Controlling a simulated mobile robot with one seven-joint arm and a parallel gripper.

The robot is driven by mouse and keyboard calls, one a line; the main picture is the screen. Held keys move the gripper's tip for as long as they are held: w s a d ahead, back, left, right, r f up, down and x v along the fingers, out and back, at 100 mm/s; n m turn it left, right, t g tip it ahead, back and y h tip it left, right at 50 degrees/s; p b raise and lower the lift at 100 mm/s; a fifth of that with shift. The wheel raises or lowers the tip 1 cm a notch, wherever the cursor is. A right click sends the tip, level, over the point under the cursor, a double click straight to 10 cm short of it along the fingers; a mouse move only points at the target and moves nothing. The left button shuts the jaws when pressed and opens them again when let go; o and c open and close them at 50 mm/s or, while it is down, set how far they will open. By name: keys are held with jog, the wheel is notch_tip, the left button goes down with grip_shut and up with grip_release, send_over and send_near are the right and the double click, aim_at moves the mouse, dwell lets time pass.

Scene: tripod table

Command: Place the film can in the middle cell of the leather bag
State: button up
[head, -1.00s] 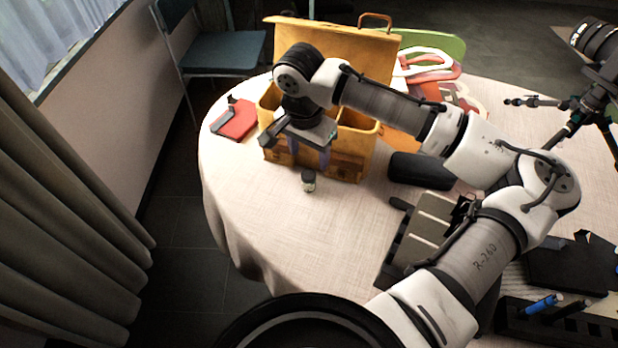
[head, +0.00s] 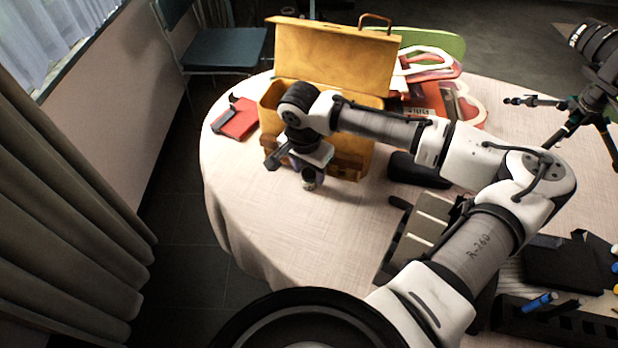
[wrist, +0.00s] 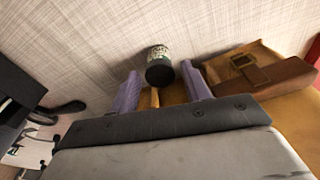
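The film can (head: 309,183) is a small dark can with a pale label, standing on the tablecloth just in front of the leather bag. In the wrist view the can (wrist: 159,65) shows its dark end between and just beyond the two purple fingertips. My gripper (wrist: 160,84) is open, with a gap visible on both sides of the can. In the head view my gripper (head: 309,172) points down at the can, and my wrist hides part of the bag. The tan leather bag (head: 352,160) stands with its lid raised; its cells are mostly hidden by my arm.
A red notebook (head: 237,121) lies left of the bag. A black case (head: 412,169) lies to its right, with a grey slatted item (head: 428,217) nearer. A tripod with a camera (head: 590,90) stands at the right. The cloth at the front left is clear.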

jog(key=c, duration=0.8)
jog(key=shift+r, duration=0.15)
